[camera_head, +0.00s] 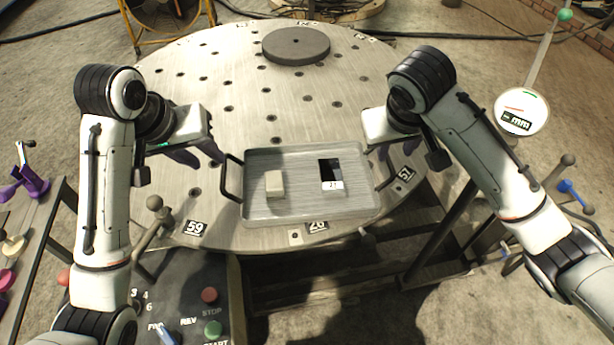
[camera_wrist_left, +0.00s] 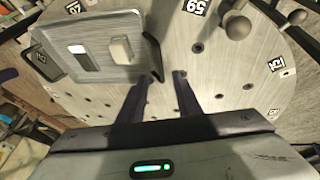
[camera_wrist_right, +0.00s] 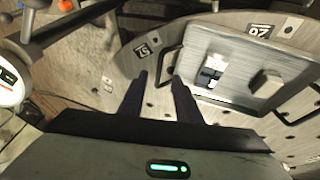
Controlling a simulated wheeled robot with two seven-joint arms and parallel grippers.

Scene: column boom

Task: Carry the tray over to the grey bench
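The tray (camera_head: 290,211) is a shallow grey metal rectangle with a dark handle at each end. It lies flat near the front edge of a round metal table (camera_head: 240,100). In it are a beige block (camera_head: 274,183) and a black and white piece (camera_head: 330,170). My left gripper (camera_wrist_left: 162,80) is open and empty, just outside the tray's left handle (camera_head: 231,178). My right gripper (camera_wrist_right: 160,76) is open and empty, close to the right handle (camera_wrist_right: 169,62). Neither gripper visibly holds a handle. I cannot pick out a grey bench for certain.
A dark round disc (camera_head: 296,45) sits at the back of the round table. A control panel with a red button (camera_head: 209,295) is at the front left. A white round gauge (camera_head: 521,112) stands at right. Ball-ended levers (camera_head: 154,203) stick up near the table's left edge.

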